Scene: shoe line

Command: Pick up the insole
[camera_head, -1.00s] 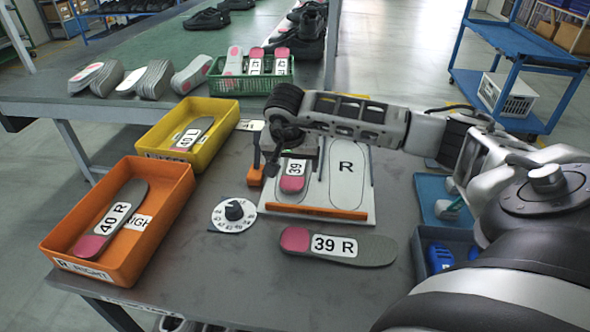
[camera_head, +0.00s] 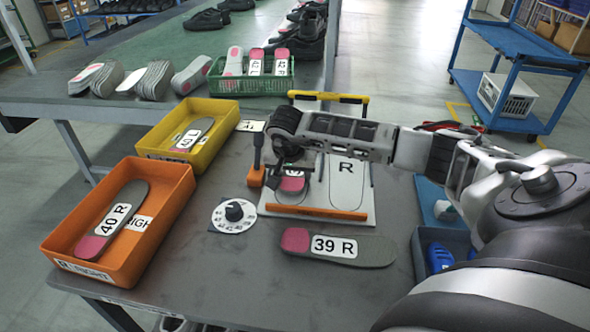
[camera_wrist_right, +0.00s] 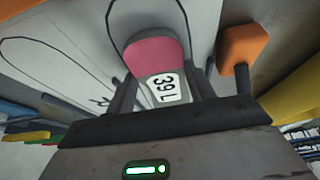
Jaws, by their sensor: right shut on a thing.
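A grey insole with a pink heel (camera_head: 292,184) is over the left outline of the white board (camera_head: 322,200), mostly covered by my right gripper (camera_head: 291,168) in the head view. The right wrist view shows its pink end (camera_wrist_right: 155,57) and a label reading 39 L. My right gripper's fingers (camera_wrist_right: 165,92) are on both sides of this insole, shut on it. I cannot tell whether it is clear of the board. Another insole, marked 39 R (camera_head: 340,247), lies flat on the table in front of the board. My left gripper is not in view.
An orange bin (camera_head: 183,220) holds a 40 R insole; a yellow bin (camera_head: 228,135) behind it holds another. A white dial (camera_head: 222,217) and an orange-based upright post (camera_head: 256,177) stand left of the board. A dark tray with blue items (camera_head: 441,256) is at right.

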